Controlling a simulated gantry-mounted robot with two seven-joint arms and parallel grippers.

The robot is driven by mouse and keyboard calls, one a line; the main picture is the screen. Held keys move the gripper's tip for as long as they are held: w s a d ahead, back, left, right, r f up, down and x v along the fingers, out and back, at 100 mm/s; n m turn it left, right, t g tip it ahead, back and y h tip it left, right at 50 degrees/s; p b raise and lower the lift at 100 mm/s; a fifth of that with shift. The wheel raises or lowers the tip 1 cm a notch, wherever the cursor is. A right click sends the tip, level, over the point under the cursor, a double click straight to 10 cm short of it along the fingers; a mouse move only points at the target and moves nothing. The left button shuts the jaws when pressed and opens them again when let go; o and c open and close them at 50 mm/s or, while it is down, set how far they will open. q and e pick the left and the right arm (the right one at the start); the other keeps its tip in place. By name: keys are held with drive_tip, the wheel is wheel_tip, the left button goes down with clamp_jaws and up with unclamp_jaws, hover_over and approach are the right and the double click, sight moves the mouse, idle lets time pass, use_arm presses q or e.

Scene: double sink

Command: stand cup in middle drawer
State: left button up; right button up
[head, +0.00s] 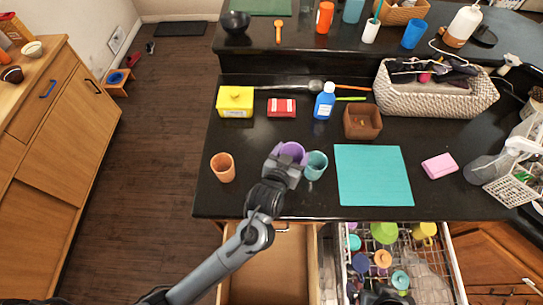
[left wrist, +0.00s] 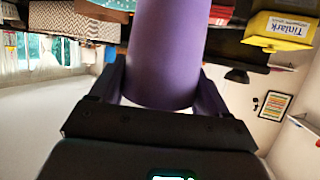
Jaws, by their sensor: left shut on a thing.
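My left gripper (head: 286,165) is shut on a purple cup (head: 292,152) above the dark counter, between the orange cup and the teal cup. In the left wrist view the purple cup (left wrist: 166,55) sits between both fingers (left wrist: 165,95). I cannot tell whether it touches the counter. An open wooden drawer (head: 266,268) below the counter's front edge looks empty in its visible part; my left arm passes over its left side. My right gripper does not show clearly; a dark shape at the bottom edge may be part of my right arm.
A pulled-out rack (head: 418,272) right of the drawer holds several cups. A teal mat (head: 373,175), brown box (head: 362,121) and blue bottle (head: 325,101) stand on the counter.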

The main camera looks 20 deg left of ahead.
use_arm(q)
drive_tip(key=shift+w+a+f, duration=0.55)
drive_tip(key=shift+a+f, duration=0.7)
drive_tip(key=shift+f, duration=0.25)
drive_tip(key=shift+w+a+f, duration=0.55)
drive_tip(key=shift+a+f, duration=0.7)
drive_tip(key=shift+f, duration=0.25)
drive_tip(key=shift+w+a+f, duration=0.55)
drive_tip(key=shift+a+f, duration=0.7)
drive_tip(key=shift+f, duration=0.25)
drive_tip(key=shift+f, duration=0.15)
drive_tip(key=o, duration=1)
